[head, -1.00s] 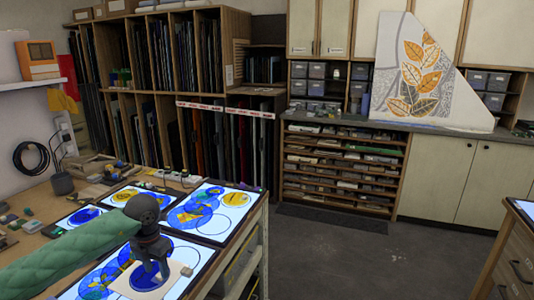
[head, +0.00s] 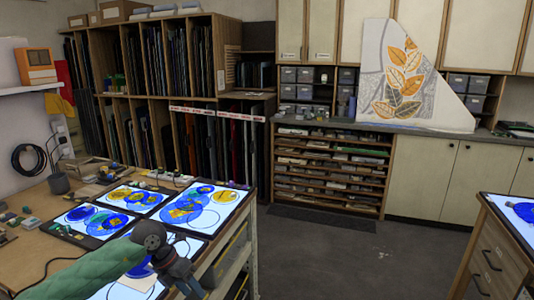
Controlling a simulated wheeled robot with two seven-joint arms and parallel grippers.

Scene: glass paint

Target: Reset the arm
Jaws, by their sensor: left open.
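My left arm, in a green quilted sleeve, comes in from the lower left of the head view. Its dark left gripper (head: 193,290) is at the bottom, over the right front edge of the workbench, and is open with nothing seen between its fingers. It partly covers the nearest lit panel (head: 188,248), which bears blue glass pieces and a pale square sheet. My right gripper is out of view.
Several other lit panels with blue and yellow glass lie on the workbench (head: 32,240), including one at its right edge (head: 226,196). A second bench with drawers (head: 492,255) stands at the right. The grey floor (head: 350,255) between them is clear.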

